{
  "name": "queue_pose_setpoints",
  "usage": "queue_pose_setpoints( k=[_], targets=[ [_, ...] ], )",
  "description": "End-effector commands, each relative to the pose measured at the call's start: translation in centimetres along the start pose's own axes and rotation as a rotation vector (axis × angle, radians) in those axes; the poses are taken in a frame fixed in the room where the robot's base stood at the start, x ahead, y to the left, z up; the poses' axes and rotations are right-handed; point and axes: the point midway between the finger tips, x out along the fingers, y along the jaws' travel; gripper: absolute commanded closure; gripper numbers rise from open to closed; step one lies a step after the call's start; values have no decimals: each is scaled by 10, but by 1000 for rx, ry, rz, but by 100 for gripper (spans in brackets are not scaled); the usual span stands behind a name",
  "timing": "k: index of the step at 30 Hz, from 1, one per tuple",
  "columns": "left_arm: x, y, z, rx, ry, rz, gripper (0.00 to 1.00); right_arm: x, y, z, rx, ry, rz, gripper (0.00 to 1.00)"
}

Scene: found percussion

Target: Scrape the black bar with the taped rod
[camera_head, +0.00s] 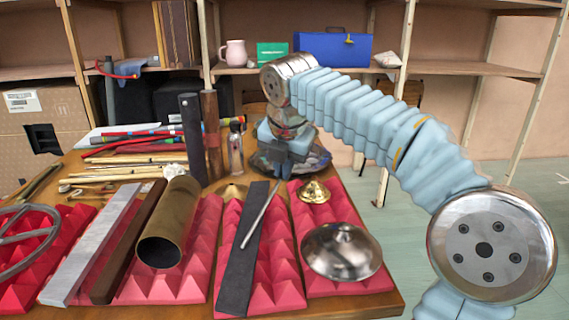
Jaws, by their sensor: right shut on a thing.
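The black bar (240,265) is a long flat dark strip lying lengthwise on red pyramid foam, its near end close to the table's front edge. My right gripper (284,170) is beyond the bar's far end, a little to the right, pointing down. It is shut on the taped rod (259,216), a thin light-grey stick. The rod slants from the gripper down and left across the upper half of the bar in the picture. I cannot tell whether the rod touches the bar. The fingertips are small and partly hidden. My left gripper is out of view.
A brass tube (170,215), brown bar (128,245) and metal bar (92,245) lie left of the black bar. A silver lid (341,252) and small brass bell (313,191) sit right. Upright dark bars (191,140) and a dark bowl (262,166) stand behind.

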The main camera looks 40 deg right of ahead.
Motion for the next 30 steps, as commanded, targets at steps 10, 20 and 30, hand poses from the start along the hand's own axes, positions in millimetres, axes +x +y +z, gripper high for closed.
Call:
queue_pose_setpoints(
  k=[10,20,30],
  targets=[
    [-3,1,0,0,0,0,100,-4,0,-1,0,0,0,100],
    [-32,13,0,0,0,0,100,-40,9,13,0,-2,2,100],
    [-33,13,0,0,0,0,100,-56,12,19,-1,0,0,100]
  ],
)
